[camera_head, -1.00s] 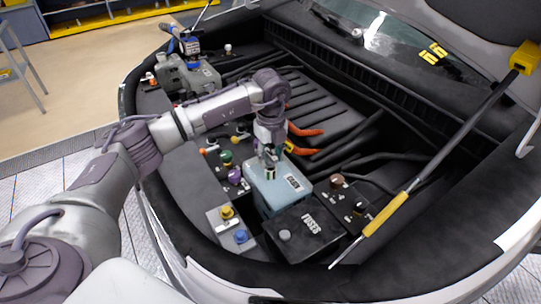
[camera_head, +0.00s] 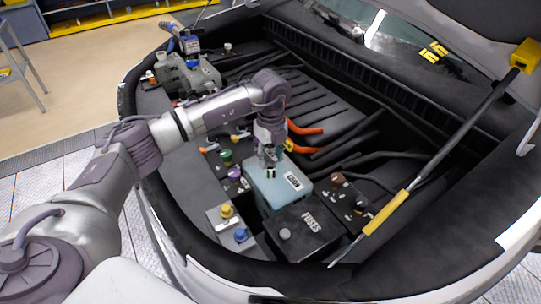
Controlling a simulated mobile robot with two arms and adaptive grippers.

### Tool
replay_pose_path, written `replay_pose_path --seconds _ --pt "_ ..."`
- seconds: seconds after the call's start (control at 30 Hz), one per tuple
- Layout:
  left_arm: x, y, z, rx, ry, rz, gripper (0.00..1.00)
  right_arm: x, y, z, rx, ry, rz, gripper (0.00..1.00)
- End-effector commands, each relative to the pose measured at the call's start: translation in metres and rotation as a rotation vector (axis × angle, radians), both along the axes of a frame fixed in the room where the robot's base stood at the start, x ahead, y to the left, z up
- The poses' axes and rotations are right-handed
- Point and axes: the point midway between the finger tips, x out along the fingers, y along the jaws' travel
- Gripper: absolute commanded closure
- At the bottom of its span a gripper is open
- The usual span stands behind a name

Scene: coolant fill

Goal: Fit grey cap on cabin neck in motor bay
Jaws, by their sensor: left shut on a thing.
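My left gripper (camera_head: 269,160) points down over the light blue tank (camera_head: 293,196), whose label looks like CABIN. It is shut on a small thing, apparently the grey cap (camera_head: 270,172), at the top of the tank. The fingers and cap cover the cabin neck, so I cannot tell whether the cap is on the neck or just above it. My right gripper is not in view.
A black FUSES box (camera_head: 308,232) stands beside the tank. Several coloured caps, including a yellow one (camera_head: 227,211) and a purple one (camera_head: 234,173), are close by. The hood strut (camera_head: 433,160) slants across the right. Orange cables (camera_head: 305,130) lie behind the gripper.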

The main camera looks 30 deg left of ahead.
Motion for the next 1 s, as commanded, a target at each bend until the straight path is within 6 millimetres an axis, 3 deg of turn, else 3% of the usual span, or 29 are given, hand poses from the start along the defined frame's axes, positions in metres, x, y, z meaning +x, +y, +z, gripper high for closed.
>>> replay_pose_path --seconds 0.87,0.9,1.0 --pt "0.000 0.000 -0.023 -0.001 -0.001 0.000 0.87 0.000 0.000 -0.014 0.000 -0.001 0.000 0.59" --pt "0.000 0.000 -0.022 -0.001 -0.001 -0.001 0.51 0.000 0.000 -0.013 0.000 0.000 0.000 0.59" --pt "0.000 0.000 -0.022 -0.001 -0.001 0.000 0.35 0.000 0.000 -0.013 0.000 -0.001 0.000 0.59"
